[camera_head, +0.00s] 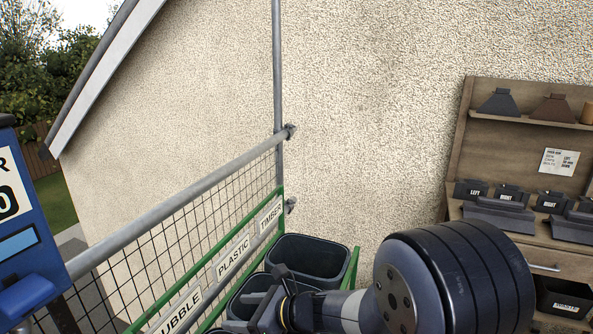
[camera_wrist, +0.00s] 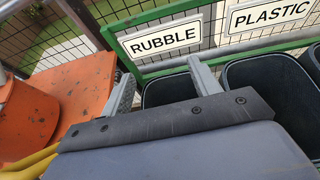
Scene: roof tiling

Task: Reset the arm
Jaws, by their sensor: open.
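My gripper (camera_head: 270,301) is low over the row of bins in the head view, partly hidden by my arm. In the wrist view my gripper (camera_wrist: 160,75) has its two grey fingers spread apart, with nothing seen between them. The fingers point toward the RUBBLE sign (camera_wrist: 166,40) and the green rail, above the mouth of a dark bin (camera_wrist: 170,90). Whether the fingers touch the bin cannot be told.
Dark bins (camera_head: 308,260) stand along a mesh guardrail (camera_head: 180,186) with RUBBLE, PLASTIC and TIMBER signs. A wooden rack (camera_head: 458,150) with roof pieces stands right. A blue machine (camera_head: 30,240) is at left. Orange equipment (camera_wrist: 75,90) stands close left of my gripper.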

